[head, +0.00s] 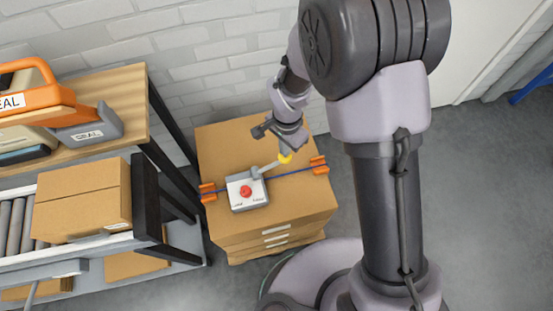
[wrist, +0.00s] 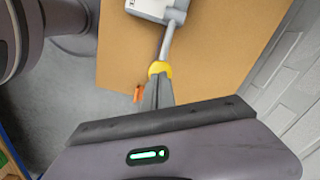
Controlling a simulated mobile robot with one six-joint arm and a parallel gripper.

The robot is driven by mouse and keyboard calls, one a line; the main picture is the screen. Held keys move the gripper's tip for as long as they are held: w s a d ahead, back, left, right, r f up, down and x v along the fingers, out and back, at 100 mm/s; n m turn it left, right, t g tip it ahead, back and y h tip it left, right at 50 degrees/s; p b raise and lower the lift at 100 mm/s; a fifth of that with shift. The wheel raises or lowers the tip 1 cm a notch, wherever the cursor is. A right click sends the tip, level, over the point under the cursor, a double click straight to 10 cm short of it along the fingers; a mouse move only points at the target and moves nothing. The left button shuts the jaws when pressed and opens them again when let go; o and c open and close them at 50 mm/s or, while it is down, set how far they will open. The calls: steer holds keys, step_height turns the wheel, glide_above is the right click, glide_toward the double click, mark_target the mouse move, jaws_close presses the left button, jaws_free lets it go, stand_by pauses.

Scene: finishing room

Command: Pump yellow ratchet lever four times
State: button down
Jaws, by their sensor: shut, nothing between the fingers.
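A grey and white ratchet unit (head: 249,201) with a red knob (head: 245,191) sits on top of a cardboard carton (head: 225,147). Its grey lever (head: 268,167) points right and up in the head view and ends in a yellow tip (head: 285,158). The lever (wrist: 167,42) and yellow tip (wrist: 159,69) also show in the wrist view. My gripper (wrist: 157,92) is shut and empty, its fingertips right at the yellow tip. I cannot tell whether they touch it. In the head view my gripper (head: 287,148) partly hides the space around the tip.
A blue strap (head: 293,172) crosses the carton between two orange corner pieces (head: 319,165) (head: 208,192). A shelf rack with a wooden top (head: 125,86) stands at the left, holding an orange-handled sealing tool (head: 40,95) and boxes. A white brick wall is behind.

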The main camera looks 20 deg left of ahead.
stand_by(0.4)
step_height(320, 180, up, 5)
steer(key=p, duration=0.3)
steer(key=shift+r+p, duration=0.1)
steer(key=shift+p, duration=0.25)
steer(key=shift+w+d+r, duration=0.1)
steer(key=d+r+t+y, duration=0.1)
steer(key=d+r, duration=0.4)
steer(key=r, duration=0.3)
steer(key=d+r+t, duration=0.1)
steer(key=d+r, duration=0.3)
steer(key=r, duration=0.5)
steer(key=s+d+r+n+t+y, duration=0.1)
steer(key=s+d+r+t, duration=0.2)
steer(key=s+d+r, duration=0.7)
steer(key=s+r, duration=0.1)
steer(key=s, duration=0.1)
steer(key=shift+s+d+r+t, duration=0.15)
steer(key=shift+s+t, duration=0.15)
steer(key=shift+t, duration=0.1)
